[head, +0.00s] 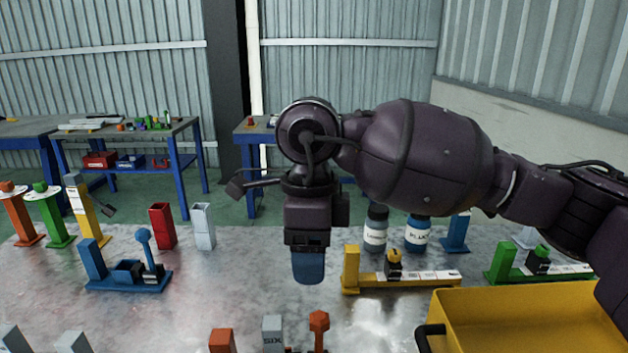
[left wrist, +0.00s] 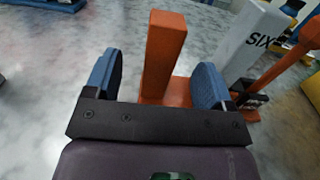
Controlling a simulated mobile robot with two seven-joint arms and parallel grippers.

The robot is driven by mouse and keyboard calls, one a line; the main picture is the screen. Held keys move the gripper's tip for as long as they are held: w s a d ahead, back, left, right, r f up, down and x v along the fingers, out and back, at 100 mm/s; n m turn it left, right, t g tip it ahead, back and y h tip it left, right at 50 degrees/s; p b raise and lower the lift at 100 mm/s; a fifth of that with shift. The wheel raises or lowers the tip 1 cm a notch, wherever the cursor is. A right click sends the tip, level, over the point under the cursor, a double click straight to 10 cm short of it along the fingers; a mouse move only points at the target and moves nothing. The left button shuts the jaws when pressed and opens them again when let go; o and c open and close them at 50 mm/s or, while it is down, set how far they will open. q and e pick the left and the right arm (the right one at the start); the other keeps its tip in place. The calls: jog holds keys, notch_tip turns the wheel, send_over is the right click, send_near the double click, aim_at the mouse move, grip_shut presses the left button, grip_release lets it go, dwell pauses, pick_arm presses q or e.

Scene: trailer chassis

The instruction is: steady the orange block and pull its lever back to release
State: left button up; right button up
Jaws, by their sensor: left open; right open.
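The orange block (left wrist: 165,52) stands upright on an orange base in the left wrist view. Its top also shows at the bottom edge of the head view (head: 222,341). My left gripper (left wrist: 158,80) is open, with one blue finger to each side of the block; I cannot tell whether either touches it. The orange lever (left wrist: 288,58) rises tilted from a black part at the right; its knob end shows in the head view (head: 319,321). My right gripper (head: 308,266) is open and empty, pointing down above the table behind the lever; its fingers overlap in this view.
A grey block marked SIX (head: 272,332) stands between the orange block and lever. A blue lever fixture (head: 130,285) is at left, a yellow fixture (head: 405,280) at right. A yellow bin (head: 530,312) fills the front right. Bare table lies left of centre.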

pick_arm(q)
jog(key=shift+s+d, duration=0.1)
jog(key=shift+s, duration=1.65)
jog(key=shift+s+d+f+b, duration=0.1)
jog(key=shift+s+b, duration=0.3)
jog(key=shift+s, duration=0.9)
pick_arm(e)
jog(key=shift+w+f, duration=0.25)
jog(key=shift+f, duration=0.75)
pick_arm(q)
jog(key=shift+o, duration=0.4)
jog(key=o, duration=0.4)
jog(key=shift+c, duration=0.2)
jog(key=shift+s, duration=0.1)
jog(key=s+d, duration=0.1)
jog(key=s, duration=1)
jog(key=shift+s, duration=0.4)
jog(key=shift+s, duration=0.1)
pick_arm(e)
jog(key=shift+s, duration=0.1)
